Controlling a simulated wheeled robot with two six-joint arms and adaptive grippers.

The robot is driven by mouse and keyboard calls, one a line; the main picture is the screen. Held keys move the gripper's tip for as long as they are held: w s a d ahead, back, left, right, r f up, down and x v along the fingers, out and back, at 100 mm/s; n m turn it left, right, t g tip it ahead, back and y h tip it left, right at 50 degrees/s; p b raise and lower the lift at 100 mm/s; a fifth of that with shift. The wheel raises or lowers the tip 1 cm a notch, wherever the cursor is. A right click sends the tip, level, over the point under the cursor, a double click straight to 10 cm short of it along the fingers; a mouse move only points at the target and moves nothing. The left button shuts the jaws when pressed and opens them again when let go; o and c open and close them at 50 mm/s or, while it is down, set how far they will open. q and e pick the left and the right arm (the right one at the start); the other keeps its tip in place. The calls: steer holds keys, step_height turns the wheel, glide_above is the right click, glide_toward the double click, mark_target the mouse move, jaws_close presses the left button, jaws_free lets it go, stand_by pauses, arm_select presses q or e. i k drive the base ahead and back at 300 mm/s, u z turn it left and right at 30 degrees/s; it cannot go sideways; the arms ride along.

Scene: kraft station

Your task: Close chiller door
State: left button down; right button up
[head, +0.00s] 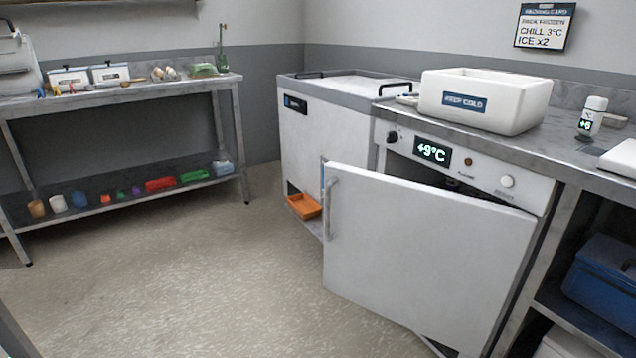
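The white chiller door (415,255) stands partly open in the head view, swung out from the chiller under the counter. Its vertical handle (331,208) is at the door's left edge, and the hinge side is at the right. A dark gap shows above the door's top edge. The chiller's control panel (470,165) has a display (432,151) reading +9°C, a black knob and a white knob. The inside of the chiller is mostly hidden behind the door. Neither of my grippers is in view.
Left of the chiller stands a white chest unit (315,135) with an orange tray (304,206) at its base. A white "keep cold" box (485,98) sits on the counter. A shelved table (120,95) stands at the far left. The floor (210,270) before the door is clear.

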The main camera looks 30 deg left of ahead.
mark_target(443, 265)
steer(key=u, duration=0.45)
steer(key=k, duration=0.55)
steer(key=u, duration=0.75)
steer(key=i, duration=1)
steer(key=z, duration=0.95)
steer(key=i, duration=0.6)
steer(key=z, duration=0.65)
